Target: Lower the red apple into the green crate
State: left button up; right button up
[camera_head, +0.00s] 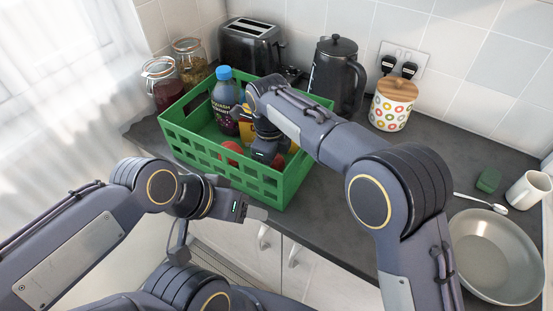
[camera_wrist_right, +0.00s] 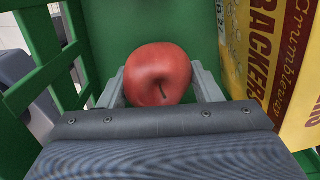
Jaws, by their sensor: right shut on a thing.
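The red apple (camera_wrist_right: 158,74) sits between the fingers of my right gripper (camera_wrist_right: 160,88) in the right wrist view, and the gripper is shut on it. In the head view my right gripper (camera_head: 266,152) reaches down inside the green crate (camera_head: 188,148), and the apple (camera_head: 231,148) shows partly behind the crate's front wall. Green crate surface (camera_wrist_right: 150,22) shows behind the apple. Whether the apple touches the crate floor is unclear. My left gripper (camera_head: 250,209) is outside, close to the crate's front; its jaw opening is unclear.
A yellow cracker box (camera_wrist_right: 238,40) stands in the crate beside the apple. A blue-capped bottle (camera_head: 224,98) is also inside. Jars (camera_head: 163,85), a toaster (camera_head: 251,47) and a black kettle (camera_head: 336,75) stand behind.

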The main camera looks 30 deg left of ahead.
jog(key=shift+f, duration=0.45)
dwell(0.4)
jog(key=o, duration=1.1)
jog(key=shift+o, duration=0.2)
jog(key=shift+r, duration=0.1)
